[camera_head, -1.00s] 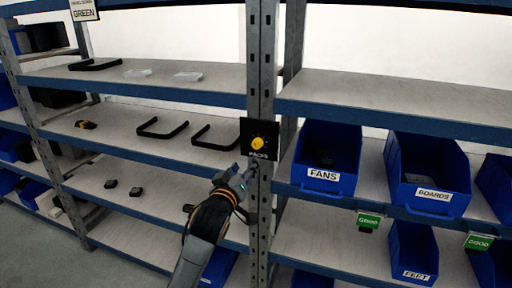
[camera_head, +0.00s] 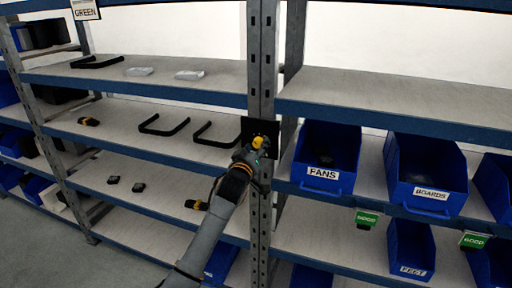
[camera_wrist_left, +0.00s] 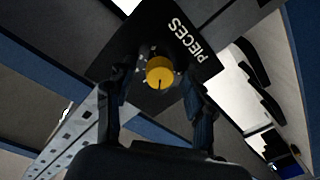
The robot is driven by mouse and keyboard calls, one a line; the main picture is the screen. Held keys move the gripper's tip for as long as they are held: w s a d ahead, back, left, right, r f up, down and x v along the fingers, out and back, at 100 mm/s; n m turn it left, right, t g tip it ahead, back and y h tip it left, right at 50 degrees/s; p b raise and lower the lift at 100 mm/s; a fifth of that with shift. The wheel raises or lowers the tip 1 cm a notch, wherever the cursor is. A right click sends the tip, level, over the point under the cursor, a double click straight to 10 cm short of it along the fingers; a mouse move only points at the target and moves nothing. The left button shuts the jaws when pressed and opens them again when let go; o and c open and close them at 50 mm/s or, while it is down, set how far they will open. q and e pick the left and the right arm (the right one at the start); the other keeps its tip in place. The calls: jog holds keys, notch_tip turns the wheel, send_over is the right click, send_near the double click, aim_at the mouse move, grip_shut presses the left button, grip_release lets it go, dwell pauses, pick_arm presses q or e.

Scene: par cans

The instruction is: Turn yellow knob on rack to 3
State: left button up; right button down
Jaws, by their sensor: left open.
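The yellow knob (camera_head: 259,141) sits on a black panel (camera_head: 246,127) fixed to the rack's grey upright post. In the left wrist view the knob (camera_wrist_left: 160,73) has a dark pointer line, and the panel (camera_wrist_left: 133,50) carries the word PIECES. The dial numbers are too small to read. My left gripper (camera_head: 256,148) is at the panel and covers part of it in the head view. In the left wrist view my left gripper (camera_wrist_left: 158,95) is open, with one finger on each side of the knob and visible gaps. My right gripper is not in view.
Blue bins labelled FANS (camera_head: 326,158) and BOARDS (camera_head: 427,175) stand on the shelf to the right. Black handles (camera_head: 164,125) lie on the shelf to the left. The grey upright post (camera_head: 262,75) and blue shelf edges (camera_head: 150,152) border the panel.

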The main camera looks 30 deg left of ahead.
pick_arm(q)
jog(key=shift+c, duration=0.2)
grip_shut()
jog(key=shift+m, duration=1.5)
jog(key=m, duration=0.4)
jog(key=shift+a+p, duration=0.1)
jog(key=shift+p, duration=0.2)
jog(key=shift+m, duration=0.4)
